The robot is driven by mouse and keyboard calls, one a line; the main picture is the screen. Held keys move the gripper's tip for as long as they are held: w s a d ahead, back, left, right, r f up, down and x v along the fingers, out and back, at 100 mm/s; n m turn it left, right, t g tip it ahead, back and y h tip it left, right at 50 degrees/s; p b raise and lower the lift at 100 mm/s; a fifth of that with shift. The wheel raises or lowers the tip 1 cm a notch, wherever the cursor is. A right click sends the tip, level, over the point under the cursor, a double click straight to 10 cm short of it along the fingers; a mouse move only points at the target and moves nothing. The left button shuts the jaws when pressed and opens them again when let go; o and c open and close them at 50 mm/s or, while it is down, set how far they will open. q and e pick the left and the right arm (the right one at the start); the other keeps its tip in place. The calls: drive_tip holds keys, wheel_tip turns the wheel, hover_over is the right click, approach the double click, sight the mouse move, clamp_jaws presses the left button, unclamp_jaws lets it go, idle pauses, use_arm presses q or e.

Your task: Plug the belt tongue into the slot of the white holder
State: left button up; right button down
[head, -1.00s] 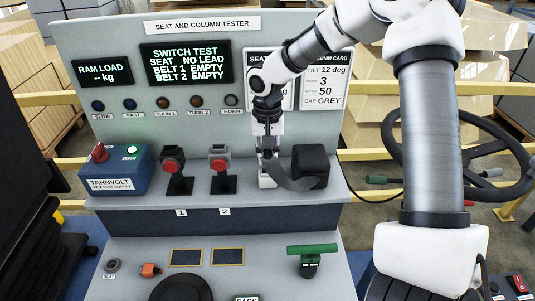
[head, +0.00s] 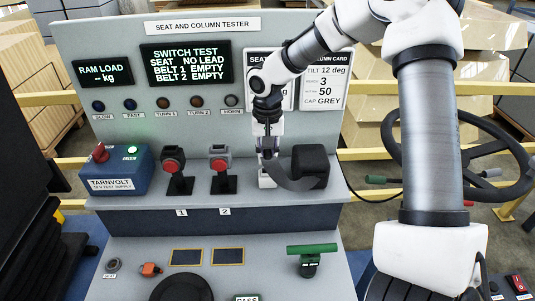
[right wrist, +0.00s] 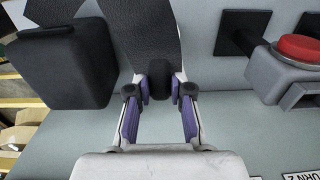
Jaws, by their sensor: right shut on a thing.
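My right gripper (head: 267,160) points down at the right end of the tester's shelf. It is shut on the belt tongue, whose black part (right wrist: 159,80) shows between the purple finger pads in the right wrist view. The tongue's metal end is hidden. The dark belt webbing (head: 291,184) sags from the gripper to a black box (head: 310,163) on the right; in the right wrist view the webbing (right wrist: 146,35) runs up from the fingers. The white holder (head: 265,181) stands directly under the fingers. Its slot is hidden, and I cannot tell whether the tongue touches it. My left gripper is not in view.
Two red-buttoned buckles on black stands, one (head: 173,162) and another (head: 219,160), stand left of the gripper. A blue supply box (head: 117,172) is farther left. The tester panel (head: 125,28) rises behind; its screen reads belts 1 and 2 empty. The shelf's front strip is clear.

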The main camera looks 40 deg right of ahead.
sight(267, 151)
drive_tip(key=shift+p, duration=0.35)
idle(0.6)
drive_tip(key=shift+s+a+f+b, duration=0.1)
drive_tip(key=shift+s+f+b, duration=0.1)
drive_tip(key=shift+f+b, duration=0.25)
drive_tip(key=shift+s+a+f+b, duration=0.15)
drive_tip(key=shift+f+b, duration=0.1)
drive_tip(key=shift+f, duration=0.4)
idle(0.4)
drive_tip(key=c, duration=1.1)
unclamp_jaws()
drive_tip(key=shift+d, duration=0.15)
drive_tip(key=shift+o, duration=0.6)
drive_tip(key=shift+w+d+f, duration=0.1)
drive_tip(key=shift+w+d, duration=0.05)
drive_tip(key=shift+w, duration=0.25)
drive_tip(key=shift+s+r, duration=0.1)
drive_tip(key=shift+r, duration=0.45)
wheel_tip(267, 151, up, 11)
drive_tip(key=shift+f, duration=0.1)
